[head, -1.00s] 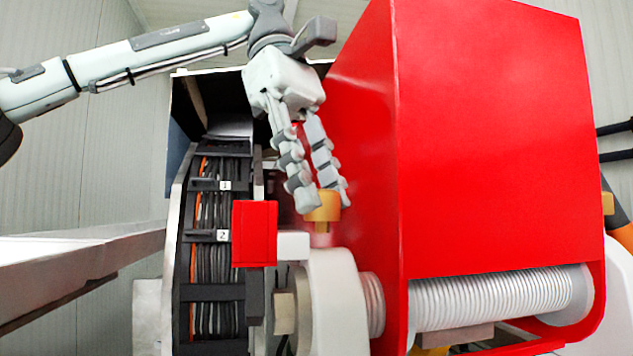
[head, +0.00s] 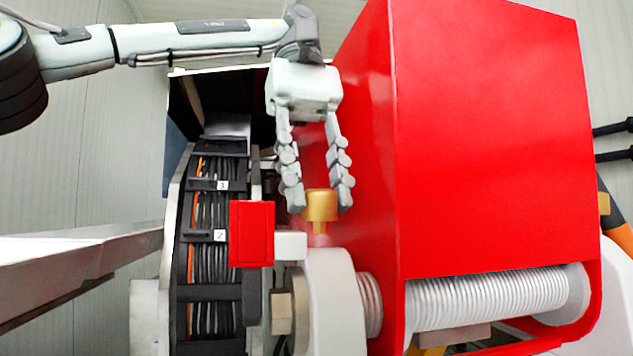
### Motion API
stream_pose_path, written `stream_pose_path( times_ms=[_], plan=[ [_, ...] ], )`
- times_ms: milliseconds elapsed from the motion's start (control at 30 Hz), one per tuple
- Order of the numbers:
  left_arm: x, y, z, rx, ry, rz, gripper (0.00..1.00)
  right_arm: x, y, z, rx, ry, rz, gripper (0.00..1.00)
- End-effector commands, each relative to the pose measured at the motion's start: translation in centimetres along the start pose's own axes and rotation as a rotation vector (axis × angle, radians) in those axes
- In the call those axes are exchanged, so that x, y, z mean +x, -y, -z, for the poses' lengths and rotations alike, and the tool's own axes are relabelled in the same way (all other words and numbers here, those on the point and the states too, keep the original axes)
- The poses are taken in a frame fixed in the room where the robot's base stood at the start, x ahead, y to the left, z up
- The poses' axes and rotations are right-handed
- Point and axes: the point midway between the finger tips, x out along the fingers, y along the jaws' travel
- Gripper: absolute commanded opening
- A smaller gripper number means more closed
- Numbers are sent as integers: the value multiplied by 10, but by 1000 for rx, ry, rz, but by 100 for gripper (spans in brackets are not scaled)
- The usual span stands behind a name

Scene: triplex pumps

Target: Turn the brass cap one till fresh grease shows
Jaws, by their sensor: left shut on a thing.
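The brass cap (head: 321,205) sits upright on a short stem above the white rounded housing (head: 332,290), beside the large red housing. My left gripper (head: 319,207) comes down from above with one finger on each side of the cap and is shut on it. The front of the cap shows between the fingertips. No fresh grease can be made out around the cap. My right gripper is not in view.
The large red housing (head: 490,140) stands close on the right of the gripper. A cable carrier (head: 212,260) and a small red box (head: 252,234) are on the left. A ribbed white hose (head: 490,298) lies at lower right. A hex bolt (head: 281,313) juts out below.

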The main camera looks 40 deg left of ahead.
Motion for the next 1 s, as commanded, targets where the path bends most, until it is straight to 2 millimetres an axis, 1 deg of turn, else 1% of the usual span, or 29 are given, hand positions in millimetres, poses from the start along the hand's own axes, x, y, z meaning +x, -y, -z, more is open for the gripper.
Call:
stream_pose_path(
  times_ms=[367,400,533,733,833,1000],
  plan=[
    [2,0,0,3,1,5,2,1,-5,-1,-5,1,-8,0],
    [2,0,0,3,1,5,35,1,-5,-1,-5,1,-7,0],
    [1,0,0,3,1,5,51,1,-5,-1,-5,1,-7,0],
    [1,0,0,3,1,4,52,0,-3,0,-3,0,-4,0],
    [1,0,0,2,1,4,52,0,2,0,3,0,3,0],
    [1,0,0,1,1,3,52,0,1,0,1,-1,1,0]
  ],
)
